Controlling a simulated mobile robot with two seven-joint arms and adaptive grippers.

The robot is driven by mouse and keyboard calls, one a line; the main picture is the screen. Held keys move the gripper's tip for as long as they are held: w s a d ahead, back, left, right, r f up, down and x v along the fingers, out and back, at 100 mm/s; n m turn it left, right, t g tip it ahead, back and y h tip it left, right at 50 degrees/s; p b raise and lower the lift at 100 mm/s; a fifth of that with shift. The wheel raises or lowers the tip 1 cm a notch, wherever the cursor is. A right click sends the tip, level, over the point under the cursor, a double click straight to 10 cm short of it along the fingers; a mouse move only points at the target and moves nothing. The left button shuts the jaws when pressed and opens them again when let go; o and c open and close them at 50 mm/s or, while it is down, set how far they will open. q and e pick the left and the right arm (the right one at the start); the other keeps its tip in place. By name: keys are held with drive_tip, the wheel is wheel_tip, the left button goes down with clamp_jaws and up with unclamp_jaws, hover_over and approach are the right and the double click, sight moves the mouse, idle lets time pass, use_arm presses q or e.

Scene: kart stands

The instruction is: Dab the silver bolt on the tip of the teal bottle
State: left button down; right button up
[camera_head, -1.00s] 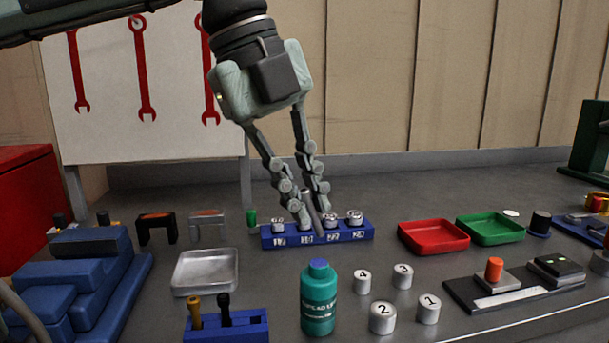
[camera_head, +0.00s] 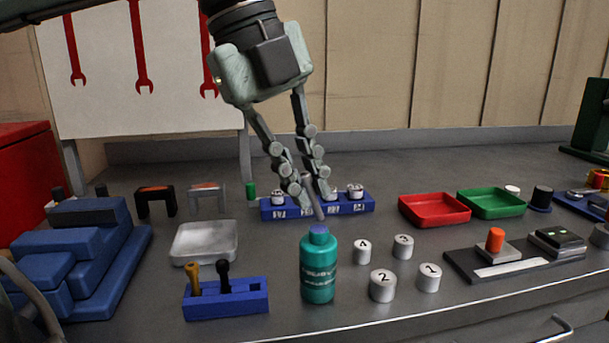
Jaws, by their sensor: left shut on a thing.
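The teal bottle (camera_head: 318,279) with its blue tip (camera_head: 319,230) stands upright at the front middle of the table. My left gripper (camera_head: 311,200) is shut on the silver bolt (camera_head: 314,197). The bolt is slim and tilted, its lower end pointing down and right. That end shows just above the blue tip; whether it touches cannot be told. The fingers hide part of the bolt. My right gripper is not in view.
Behind the bolt lies a blue rack (camera_head: 352,208) with several silver-topped pieces. White numbered cylinders (camera_head: 382,286) stand right of the bottle. A blue holder (camera_head: 232,305) stands left of it. Red (camera_head: 434,221) and green (camera_head: 491,214) trays lie farther right.

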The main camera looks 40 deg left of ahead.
sight(305, 173)
use_arm(q)
drive_tip(key=shift+f+b, duration=0.65)
drive_tip(key=shift+b, duration=0.1)
idle(1.9)
drive_tip(key=shift+r+p, duration=1.85)
drive_tip(key=shift+r, duration=0.7)
drive_tip(key=shift+r+p, duration=0.35)
drive_tip(key=shift+r, duration=0.65)
wheel_tip(305, 173, down, 7)
drive_tip(key=b, duration=0.4)
drive_tip(key=shift+f, duration=0.1)
